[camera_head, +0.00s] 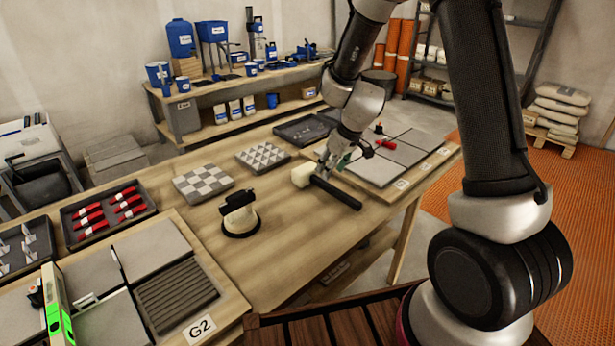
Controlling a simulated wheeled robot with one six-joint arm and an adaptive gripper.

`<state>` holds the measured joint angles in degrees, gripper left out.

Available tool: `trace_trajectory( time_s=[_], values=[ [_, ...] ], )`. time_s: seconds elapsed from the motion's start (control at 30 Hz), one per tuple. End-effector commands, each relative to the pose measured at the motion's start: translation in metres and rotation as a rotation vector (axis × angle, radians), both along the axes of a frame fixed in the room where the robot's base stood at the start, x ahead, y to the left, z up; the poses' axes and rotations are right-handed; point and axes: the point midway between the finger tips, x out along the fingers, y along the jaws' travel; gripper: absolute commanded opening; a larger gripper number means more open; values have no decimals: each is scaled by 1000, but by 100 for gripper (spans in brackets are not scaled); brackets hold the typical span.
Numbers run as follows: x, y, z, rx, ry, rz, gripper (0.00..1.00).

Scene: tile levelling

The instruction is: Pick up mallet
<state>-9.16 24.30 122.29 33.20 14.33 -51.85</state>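The mallet lies on the wooden table, with a pale block-shaped head (302,175) and a thick black handle (337,193) pointing to the lower right. My gripper (323,172) reaches down from above, right at the mallet where the head meets the handle. The fingers are small and partly hidden by the mallet and the gripper body. I cannot tell whether they touch the handle or are closed around it. The mallet appears to rest on or very near the tabletop.
A suction-cup-like tool (240,214) stands left of the mallet. Patterned tile boards (203,182) (263,157) lie behind it. Grey tiles (376,167) with a red-handled item (385,144) lie to the right. A tray of red clips (85,222) sits at left. Bare tabletop lies in front.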

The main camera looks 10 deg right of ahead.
Motion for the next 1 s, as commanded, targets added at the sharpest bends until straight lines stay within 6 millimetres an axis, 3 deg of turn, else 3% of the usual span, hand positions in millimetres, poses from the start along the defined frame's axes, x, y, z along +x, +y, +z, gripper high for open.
trace_trajectory(
  time_s=[0.43, 1.0],
  values=[
    [19, 14, -58, 1, 5, -3, 45],
    [21, 15, -64, 1, 4, -2, 45]
  ],
)
